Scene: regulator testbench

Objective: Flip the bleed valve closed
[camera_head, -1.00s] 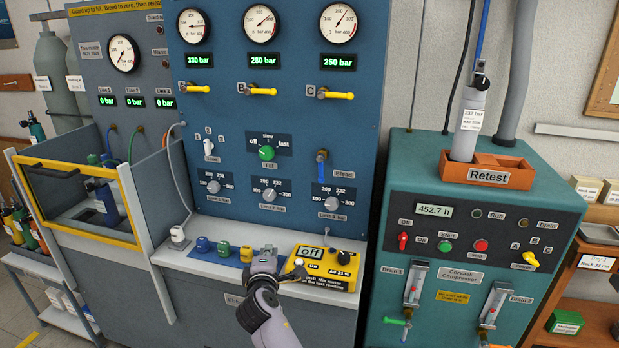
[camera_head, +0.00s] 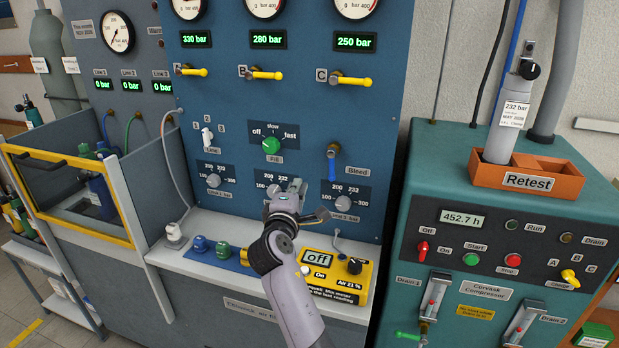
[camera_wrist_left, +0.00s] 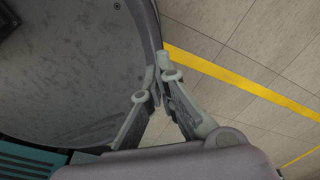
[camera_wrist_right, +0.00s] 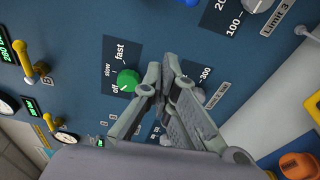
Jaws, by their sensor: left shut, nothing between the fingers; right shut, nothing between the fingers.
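The bleed valve (camera_head: 333,163) is on the blue panel beside the label "Bleed". Its blue lever hangs down from a brass-coloured fitting. My right gripper (camera_head: 296,187) is shut and empty, in front of the panel, left of and a little below the lever, not touching it. In the right wrist view its closed fingertips (camera_wrist_right: 161,76) show against the panel near the green fill knob (camera_wrist_right: 128,80). A blue piece at that view's top edge may be the lever. My left gripper (camera_wrist_left: 160,72) is shut and empty above the floor, beside a grey rounded surface.
The limit knobs, including the right one (camera_head: 344,196), stick out below the lever. A yellow meter (camera_head: 322,285) reading "off" stands on the bench ledge. Yellow valve handles (camera_head: 351,80) are above. The teal compressor (camera_head: 480,240) stands to the right.

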